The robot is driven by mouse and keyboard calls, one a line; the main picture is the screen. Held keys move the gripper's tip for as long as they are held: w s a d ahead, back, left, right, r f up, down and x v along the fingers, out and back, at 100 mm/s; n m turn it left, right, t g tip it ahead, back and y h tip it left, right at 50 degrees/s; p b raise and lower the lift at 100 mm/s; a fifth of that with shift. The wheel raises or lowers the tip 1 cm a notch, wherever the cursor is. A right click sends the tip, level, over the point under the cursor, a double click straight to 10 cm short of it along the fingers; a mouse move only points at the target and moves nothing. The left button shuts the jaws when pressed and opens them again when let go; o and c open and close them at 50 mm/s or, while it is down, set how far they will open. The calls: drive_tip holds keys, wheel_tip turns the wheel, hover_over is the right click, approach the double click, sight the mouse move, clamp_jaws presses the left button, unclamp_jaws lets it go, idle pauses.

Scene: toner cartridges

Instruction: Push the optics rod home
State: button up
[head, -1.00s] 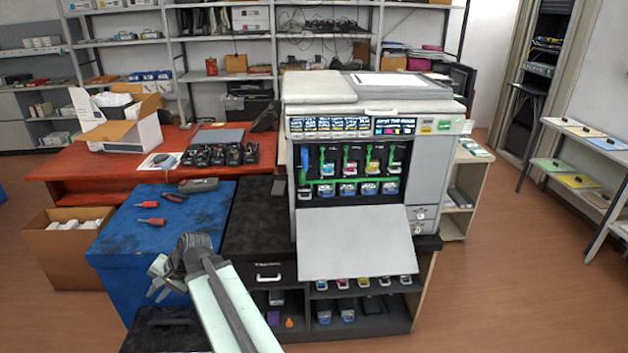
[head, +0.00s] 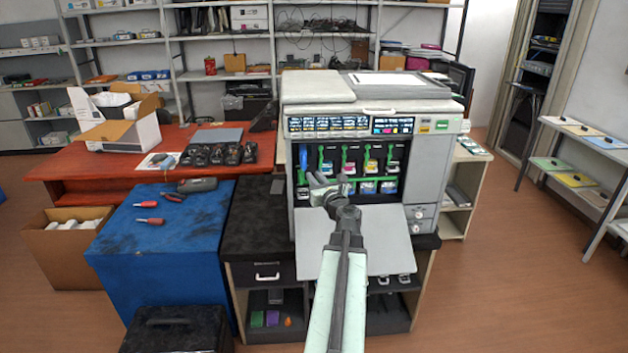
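The printer (head: 432,150) stands open, with its front flap (head: 385,238) folded down. Inside is a row of toner slots with green levers (head: 344,157). A blue upright piece (head: 303,157) at the far left of the bay may be the optics rod; how far it sticks out is too small to tell. My gripper (head: 326,181) is raised in front of the bay's lower left part, below and right of the blue piece. Its fingers look spread and empty. It hides some lower slots, and my arm covers part of the flap. I cannot tell whether it touches anything.
A blue cabinet (head: 165,255) with red-handled tools (head: 149,220) on it stands left of the dark cabinet top (head: 255,225). A red desk (head: 75,165) with black cartridges is behind. An open-fronted cabinet is under the printer. Floor to the right is clear.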

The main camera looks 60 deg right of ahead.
sight(304, 166)
drive_tip(key=x, duration=1)
drive_tip(key=shift+a, duration=0.1)
clamp_jaws()
idle(1.3)
